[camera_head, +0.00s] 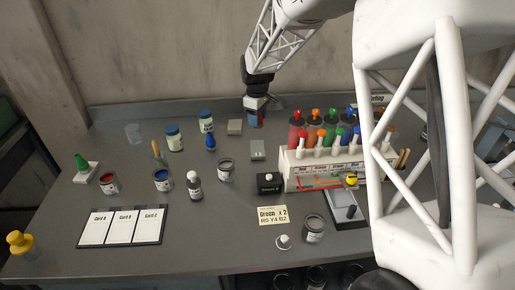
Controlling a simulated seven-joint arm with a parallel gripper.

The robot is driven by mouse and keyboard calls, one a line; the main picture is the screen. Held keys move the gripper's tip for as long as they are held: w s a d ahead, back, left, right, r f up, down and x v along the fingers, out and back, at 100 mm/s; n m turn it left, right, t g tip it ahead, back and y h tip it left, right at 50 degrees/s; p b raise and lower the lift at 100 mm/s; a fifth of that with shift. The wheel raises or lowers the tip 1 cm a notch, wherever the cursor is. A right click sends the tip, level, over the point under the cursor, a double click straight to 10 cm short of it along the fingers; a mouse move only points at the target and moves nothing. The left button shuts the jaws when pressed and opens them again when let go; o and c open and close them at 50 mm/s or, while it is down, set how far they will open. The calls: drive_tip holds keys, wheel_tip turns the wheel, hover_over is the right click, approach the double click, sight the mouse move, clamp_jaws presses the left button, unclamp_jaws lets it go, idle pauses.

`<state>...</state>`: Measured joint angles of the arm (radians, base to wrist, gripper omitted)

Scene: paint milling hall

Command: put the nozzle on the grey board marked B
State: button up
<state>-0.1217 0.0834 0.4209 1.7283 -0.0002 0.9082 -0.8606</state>
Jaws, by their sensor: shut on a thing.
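My gripper (257,108) hangs near the back middle of the bench, pointing down. It is shut on a small blue and reddish piece, which I take to be the nozzle (256,121); the jaws hide part of it. Two small grey boards lie close by: one (235,127) left of and slightly below the gripper in the picture, the other (257,150) below it. Both look bare. Their letters are too small to read, so I cannot tell which is marked B. The held piece appears above the bench and apart from both boards.
A rack of coloured bottles (325,171) stands to the right. A blue-topped dropper (211,142), lidded jars (174,137) and an open tin (225,170) stand to the left. A black box (269,183) is in front. My white arm hides the right side.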

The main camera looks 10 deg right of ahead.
hover_over(257, 148)
drive_tip(key=shift+w+f, duration=0.1)
drive_tip(key=shift+f, duration=3.05)
drive_tip(key=shift+f, duration=1.85)
drive_tip(key=shift+f, duration=0.1)
drive_tip(key=o, duration=0.9)
wheel_tip(257, 148, up, 12)
drive_tip(key=shift+r, duration=0.1)
